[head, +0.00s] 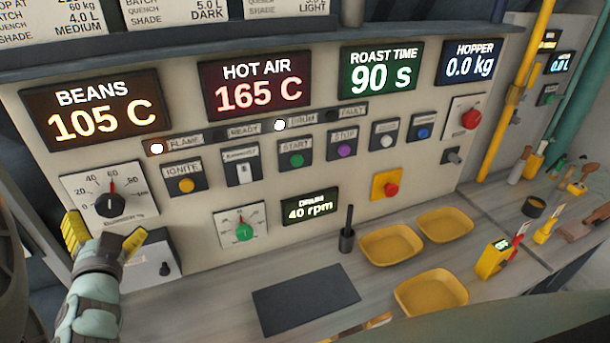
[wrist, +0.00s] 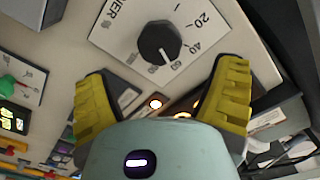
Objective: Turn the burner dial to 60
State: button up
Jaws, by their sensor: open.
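The burner dial (head: 110,204) is a black round knob on a white scale plate at the left of the panel. Its red pointer aims up, close to the 60 mark. In the wrist view the dial (wrist: 160,42) sits top centre, on a plate with part of "BURNER" readable and the 20 and 40 marks clear. My gripper (head: 104,236) is open, its yellow fingers just below the dial in the head view. In the wrist view my gripper (wrist: 164,70) has one finger on each side, apart from the dial, with nothing between them.
Displays read BEANS 105 C (head: 95,108), HOT AIR 165 C (head: 256,86) and DRUM 40 rpm (head: 310,207). The yellow ignite button (head: 186,185) and a green-knobbed dial (head: 243,230) are to the right. A grey box with a small black knob (head: 152,266) is beside my gripper. Yellow trays (head: 392,262) stand on the counter.

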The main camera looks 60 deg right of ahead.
jog(key=shift+v, duration=2.65)
